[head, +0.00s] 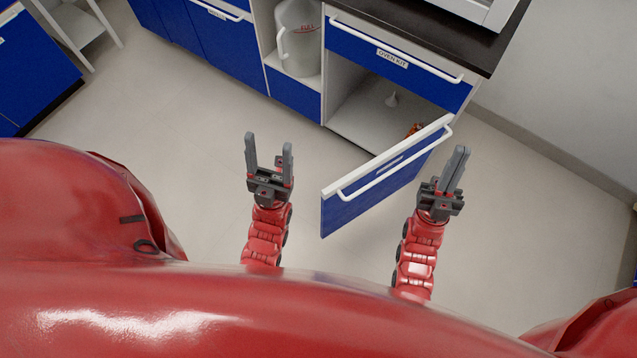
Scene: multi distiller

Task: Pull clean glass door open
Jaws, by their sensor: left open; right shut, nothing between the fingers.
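A blue cabinet door (372,196) with a white edge and a white bar handle (398,168) stands swung out from the cabinet below the drawer. Its label is too small to read. My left gripper (268,147) is open and empty, to the left of the door and apart from it. My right gripper (455,168) is shut and empty, close to the right of the door near the handle's right end. I cannot tell if it touches the door.
The open cabinet shelf (378,112) holds a small funnel-like item (391,99) and a brownish item (414,130). Above is a drawer labelled OVEN KIT (393,58). A large jug (298,38) stands in the neighbouring niche. The floor (190,130) around my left gripper is clear.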

